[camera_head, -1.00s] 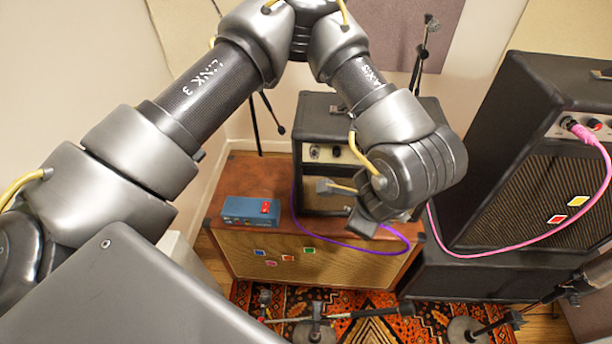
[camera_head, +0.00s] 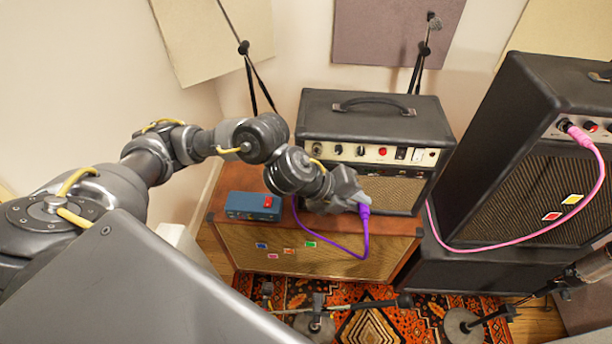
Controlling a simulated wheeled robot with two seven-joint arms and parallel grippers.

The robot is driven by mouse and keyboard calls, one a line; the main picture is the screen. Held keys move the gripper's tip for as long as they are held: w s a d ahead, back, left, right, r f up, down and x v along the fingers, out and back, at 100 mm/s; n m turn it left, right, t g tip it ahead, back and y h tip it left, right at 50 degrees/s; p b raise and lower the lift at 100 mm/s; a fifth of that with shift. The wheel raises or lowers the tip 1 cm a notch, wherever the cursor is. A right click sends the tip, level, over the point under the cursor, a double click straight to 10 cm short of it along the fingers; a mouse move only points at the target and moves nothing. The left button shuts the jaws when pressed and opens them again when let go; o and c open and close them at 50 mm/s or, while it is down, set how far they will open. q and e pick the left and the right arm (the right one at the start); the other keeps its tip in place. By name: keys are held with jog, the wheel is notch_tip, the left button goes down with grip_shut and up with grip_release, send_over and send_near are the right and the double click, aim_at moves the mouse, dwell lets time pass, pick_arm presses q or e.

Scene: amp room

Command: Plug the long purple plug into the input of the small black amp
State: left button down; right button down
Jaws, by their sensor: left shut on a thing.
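The purple plug (camera_head: 364,210) is at the tip of my left gripper (camera_head: 355,197), which is shut on it. The purple cable (camera_head: 340,252) hangs from the plug and loops left across the front of the brown cabinet. The small black amp (camera_head: 376,115) stands on the brown cabinet (camera_head: 320,256), with its cream control panel (camera_head: 368,153) facing me. The gripper is in front of the amp's lower left grille, below the panel. A round socket shows at the panel's left end. The plug's tip cannot be made out. My right gripper is not in view.
A blue box (camera_head: 253,205) with a red switch sits on the cabinet's left. A large black amp (camera_head: 530,150) with a pink plug (camera_head: 578,134) in it stands at the right. Microphone stands (camera_head: 318,318) are on the patterned rug (camera_head: 370,325).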

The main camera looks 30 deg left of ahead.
pick_arm(q)
jog(key=w+a+f+n+t+h+p, duration=0.1)
jog(key=a+f+t+h+p, duration=0.15)
jog(key=a, duration=1.15)
jog(key=w+a+b, duration=0.3)
jog(key=w, duration=0.4)
jog(key=shift+f+b, duration=0.4)
jog(key=shift+f, duration=0.05)
jog(key=shift+s+d, duration=0.1)
jog(key=shift+w+a+b, duration=0.25)
jog(key=shift+b, duration=0.05)
dwell(0.6)
jog(key=shift+w+a+f+b, duration=0.2)
jog(key=shift+w+a+b, duration=0.2)
jog(key=shift+w+b, duration=0.35)
dwell(1.3)
jog(key=c, duration=1.2)
grip_release()
